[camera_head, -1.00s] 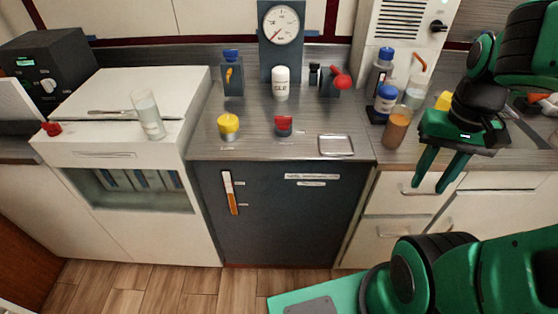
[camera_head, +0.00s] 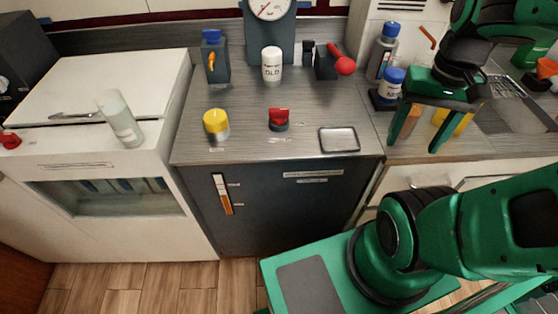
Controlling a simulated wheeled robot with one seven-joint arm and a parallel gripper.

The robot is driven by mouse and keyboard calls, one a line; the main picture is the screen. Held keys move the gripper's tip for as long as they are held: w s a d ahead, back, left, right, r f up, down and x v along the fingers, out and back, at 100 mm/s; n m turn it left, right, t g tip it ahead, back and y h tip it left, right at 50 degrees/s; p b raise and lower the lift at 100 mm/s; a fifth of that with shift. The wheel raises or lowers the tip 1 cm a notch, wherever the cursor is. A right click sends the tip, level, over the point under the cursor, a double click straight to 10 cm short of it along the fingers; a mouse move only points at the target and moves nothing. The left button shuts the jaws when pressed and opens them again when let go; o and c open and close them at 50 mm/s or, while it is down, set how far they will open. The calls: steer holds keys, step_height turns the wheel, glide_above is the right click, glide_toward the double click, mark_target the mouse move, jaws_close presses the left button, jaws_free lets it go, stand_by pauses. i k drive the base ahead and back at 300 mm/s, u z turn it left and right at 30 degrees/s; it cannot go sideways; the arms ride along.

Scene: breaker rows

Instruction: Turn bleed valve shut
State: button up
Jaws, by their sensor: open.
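No label reading "bleed valve" is legible, so I cannot tell which control it is. A grey block with a blue top (camera_head: 211,57) carries an orange lever at the back left of the counter. A dark block with a red ball-ended lever (camera_head: 331,64) stands at the back right. A yellow knob (camera_head: 216,124) and a red knob (camera_head: 279,119) sit nearer the front edge.
A metal tray (camera_head: 339,139) lies at the counter's front right. A white canister (camera_head: 271,64) stands below the gauge (camera_head: 269,8). A blue-capped bottle (camera_head: 390,86) is close behind my gripper. A glass cylinder (camera_head: 120,118) stands on the left cabinet.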

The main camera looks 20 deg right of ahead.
mark_target(212, 37)
steer(key=u, duration=0.05)
steer(key=k, duration=1.1)
steer(key=u, duration=0.55)
steer(key=i, duration=1.55)
steer(key=z, duration=0.5)
